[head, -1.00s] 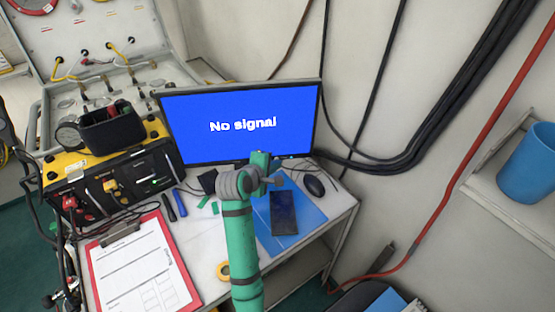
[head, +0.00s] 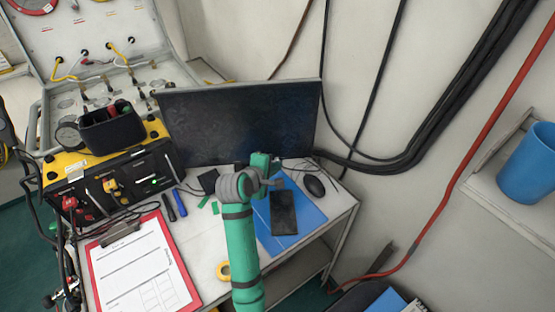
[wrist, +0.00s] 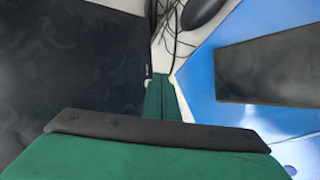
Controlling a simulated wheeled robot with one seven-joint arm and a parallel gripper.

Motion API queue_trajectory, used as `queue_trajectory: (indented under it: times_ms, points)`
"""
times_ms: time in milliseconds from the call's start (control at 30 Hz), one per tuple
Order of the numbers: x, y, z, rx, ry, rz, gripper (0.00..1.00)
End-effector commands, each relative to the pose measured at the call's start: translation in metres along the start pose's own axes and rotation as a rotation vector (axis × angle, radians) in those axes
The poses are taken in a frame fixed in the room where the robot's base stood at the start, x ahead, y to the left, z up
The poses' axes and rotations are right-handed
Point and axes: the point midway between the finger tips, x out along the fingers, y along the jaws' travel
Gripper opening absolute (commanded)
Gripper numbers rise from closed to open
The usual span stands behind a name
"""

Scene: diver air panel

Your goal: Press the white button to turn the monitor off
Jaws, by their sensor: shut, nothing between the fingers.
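The monitor (head: 235,120) stands at the back of the white desk, and its screen is dark. It also shows in the wrist view as a dark surface at the left (wrist: 60,75). My gripper is at the monitor's lower edge, right of its middle; in the wrist view the green gripper (wrist: 163,98) is shut and empty, its tip by the screen's lower right edge. The white button cannot be made out; my gripper may be covering it. I cannot tell whether the tip touches the monitor.
A blue folder (head: 310,217) with a dark phone (head: 284,213) on it lies right of my arm, by a black mouse (head: 314,186). A red clipboard (head: 142,268) lies at left. A yellow-black box (head: 115,180) stands left of the monitor. Cables hang on the wall.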

Motion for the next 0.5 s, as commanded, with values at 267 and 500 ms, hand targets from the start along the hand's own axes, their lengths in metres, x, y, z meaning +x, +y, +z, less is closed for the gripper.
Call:
queue_trajectory:
  times_ms: [267, 500]
  points:
    - [-0.0027, -0.0020, 0.0022, 0.000, 0.000, 0.000, 0.00]
    - [-0.0066, -0.0051, 0.0053, 0.000, 0.000, 0.001, 0.00]
